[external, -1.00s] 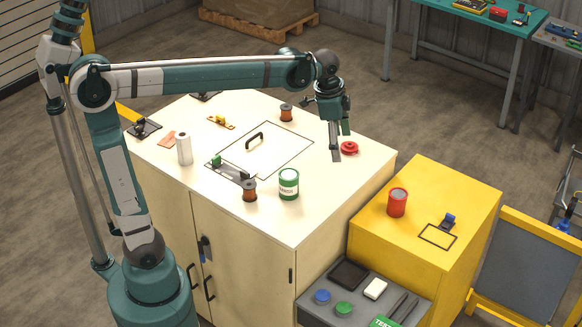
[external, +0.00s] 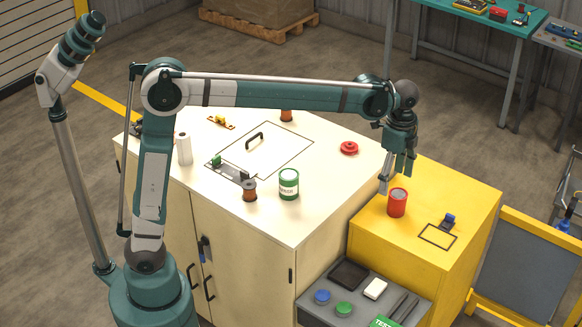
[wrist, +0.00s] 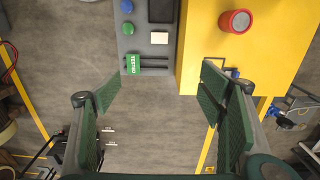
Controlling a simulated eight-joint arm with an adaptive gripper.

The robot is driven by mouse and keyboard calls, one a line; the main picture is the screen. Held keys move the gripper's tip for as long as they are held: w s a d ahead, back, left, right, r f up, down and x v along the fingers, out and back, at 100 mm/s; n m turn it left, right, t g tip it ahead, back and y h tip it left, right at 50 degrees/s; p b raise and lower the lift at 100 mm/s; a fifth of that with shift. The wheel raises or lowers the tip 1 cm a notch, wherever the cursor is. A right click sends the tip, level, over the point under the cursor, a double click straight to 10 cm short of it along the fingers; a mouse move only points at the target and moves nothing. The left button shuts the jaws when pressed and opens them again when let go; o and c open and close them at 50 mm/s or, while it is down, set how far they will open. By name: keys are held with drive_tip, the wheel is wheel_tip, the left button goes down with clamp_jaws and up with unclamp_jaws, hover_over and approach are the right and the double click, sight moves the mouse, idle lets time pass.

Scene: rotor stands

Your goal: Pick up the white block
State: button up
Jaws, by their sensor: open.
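The white block (external: 375,289) lies in the grey tray (external: 320,312) at the front of the yellow cabinet, beside a dark square recess. In the wrist view the white block (wrist: 159,38) shows near the top centre, beyond the fingertips. My gripper (external: 396,177) is open and empty, pointing down above the yellow cabinet, close to the red can in the picture. It is well above and behind the block, apart from it. In the wrist view the spread fingers of my gripper (wrist: 160,93) have only floor between them.
A red can (external: 397,203) and a blue-handled item (external: 447,221) stand on the yellow cabinet (external: 460,190). The tray also holds blue (external: 322,297) and green (external: 343,308) round pieces. The cream workbench (external: 320,215) carries a green can (external: 289,184) and a red knob (external: 349,148).

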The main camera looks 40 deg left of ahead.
hover_over(377, 288)
drive_tip(key=f, duration=4.4)
drive_tip(key=shift+w+a, duration=0.15)
drive_tip(key=shift+a, duration=0.15)
drive_tip(key=shift+f, duration=1.25)
drive_tip(key=shift+f+b, duration=0.1)
drive_tip(key=shift+b, duration=0.2)
drive_tip(key=shift+d+f+b, duration=0.2)
drive_tip(key=shift+f+b, duration=0.55)
drive_tip(key=shift+f, duration=1.75)
drive_tip(key=shift+c, duration=0.6)
drive_tip(key=c, duration=0.9)
